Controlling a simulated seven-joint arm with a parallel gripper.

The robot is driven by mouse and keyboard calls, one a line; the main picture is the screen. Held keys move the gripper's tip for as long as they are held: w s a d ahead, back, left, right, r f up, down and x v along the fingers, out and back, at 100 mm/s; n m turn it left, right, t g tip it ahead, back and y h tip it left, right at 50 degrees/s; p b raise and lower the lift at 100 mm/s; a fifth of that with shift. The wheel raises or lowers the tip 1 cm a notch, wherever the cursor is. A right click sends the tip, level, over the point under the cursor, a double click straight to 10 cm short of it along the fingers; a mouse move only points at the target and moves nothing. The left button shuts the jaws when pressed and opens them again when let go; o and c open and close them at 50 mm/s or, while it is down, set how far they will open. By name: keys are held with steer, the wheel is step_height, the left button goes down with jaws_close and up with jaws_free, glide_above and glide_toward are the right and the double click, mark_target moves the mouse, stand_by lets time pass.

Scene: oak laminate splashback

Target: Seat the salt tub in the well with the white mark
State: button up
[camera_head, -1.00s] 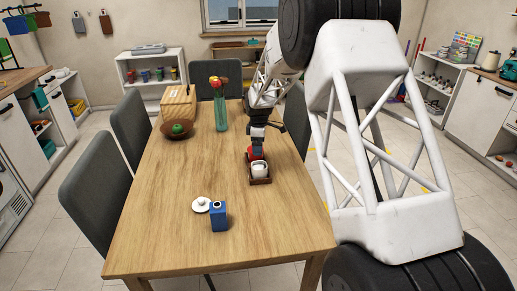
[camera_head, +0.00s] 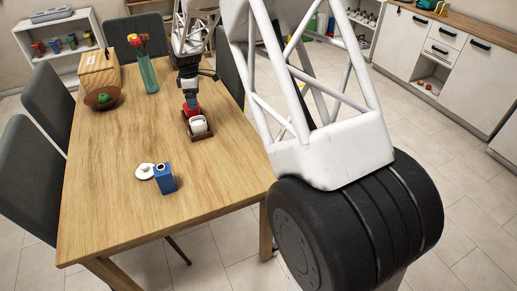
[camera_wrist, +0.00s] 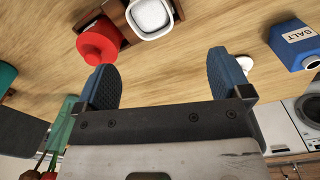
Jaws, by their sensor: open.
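A small dark wooden tray (camera_head: 206,137) lies on the table. In it, a white open tub with white contents (camera_head: 199,126) sits at the near end, and a red tub (camera_head: 191,110) stands behind it; the wrist view also shows the white tub (camera_wrist: 151,16) and the red tub (camera_wrist: 98,42). A blue box (camera_head: 165,180) stands apart nearer the table's front; in the wrist view this box is lettered SALT (camera_wrist: 294,44). My gripper (camera_head: 191,99) is over the red tub's end of the tray. In the wrist view my gripper (camera_wrist: 164,78) is open and empty. I cannot make out a white mark.
A white lid (camera_head: 145,172) lies beside the blue box. A glass vase with flowers (camera_head: 148,75), a brown bowl with a green fruit (camera_head: 103,98) and a wooden box (camera_head: 99,70) stand farther back. The table's near left is clear.

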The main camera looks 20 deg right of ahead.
steer(key=s+d+r+m+t, duration=0.1)
steer(key=s+r+m, duration=0.3)
steer(key=s+r, duration=0.7)
steer(key=s+d+r+m, duration=0.1)
steer(key=s+r+m, duration=0.2)
steer(key=s+r, duration=0.8)
steer(key=s+f+m, duration=0.2)
steer(key=s+m, duration=0.2)
steer(key=s, duration=1.3)
steer(key=s+d+f+m+t, duration=0.1)
steer(key=s+f+m, duration=0.1)
steer(key=s, duration=1.4)
steer(key=shift+s+d+f+m, duration=0.25)
steer(key=shift+s+m, duration=0.15)
steer(key=shift+m, duration=0.5)
